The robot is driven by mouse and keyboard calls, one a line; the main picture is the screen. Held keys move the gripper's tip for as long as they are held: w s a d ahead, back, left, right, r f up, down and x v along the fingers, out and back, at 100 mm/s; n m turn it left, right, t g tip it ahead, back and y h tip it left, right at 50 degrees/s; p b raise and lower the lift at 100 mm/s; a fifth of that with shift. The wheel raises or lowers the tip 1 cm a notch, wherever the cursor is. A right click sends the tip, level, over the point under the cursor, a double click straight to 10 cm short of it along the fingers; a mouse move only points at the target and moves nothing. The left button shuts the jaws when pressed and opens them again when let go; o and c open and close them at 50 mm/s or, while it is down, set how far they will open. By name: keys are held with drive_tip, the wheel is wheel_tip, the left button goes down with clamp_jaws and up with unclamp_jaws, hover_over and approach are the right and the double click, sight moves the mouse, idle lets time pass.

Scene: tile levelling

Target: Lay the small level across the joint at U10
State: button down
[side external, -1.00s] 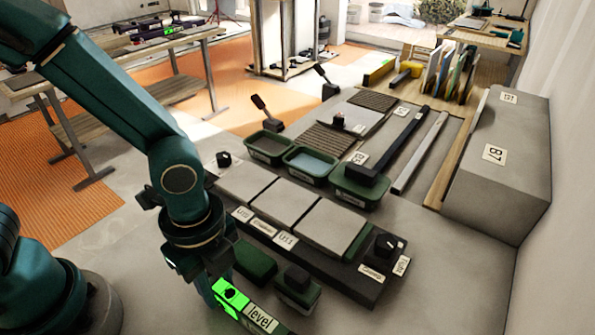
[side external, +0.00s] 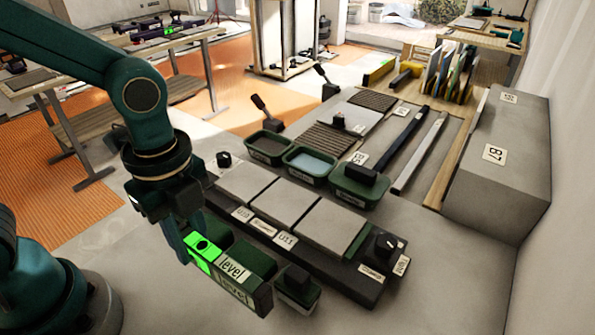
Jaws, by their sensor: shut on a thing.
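The small level (side external: 230,275), a bar with a bright green end and a "level" label, is held in the air at the front of the side view. My gripper (side external: 192,240) is shut on it near its green end; the fingertips are partly hidden. The joint tagged U10 (side external: 242,214) lies beyond and to the right of the gripper, on the dark board with three grey tiles (side external: 284,203). A U11 tag (side external: 286,239) marks the joint further right. The level is apart from the tiles, on the near side of the board.
Dark green blocks (side external: 297,283) stand just behind and right of the level. Three green tubs (side external: 310,163) stand behind the tiles. A knob (side external: 387,245) rises at the board's right end. A large grey block tagged B7 (side external: 494,155) stands by the right wall.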

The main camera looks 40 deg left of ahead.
drive_tip(key=a+r, duration=0.4)
drive_tip(key=a, duration=0.3)
wheel_tip(320, 180, up, 3)
hover_over(244, 178)
drive_tip(key=shift+f, duration=4.35)
drive_tip(key=shift+f, duration=0.2)
drive_tip(key=c, duration=0.6)
unclamp_jaws()
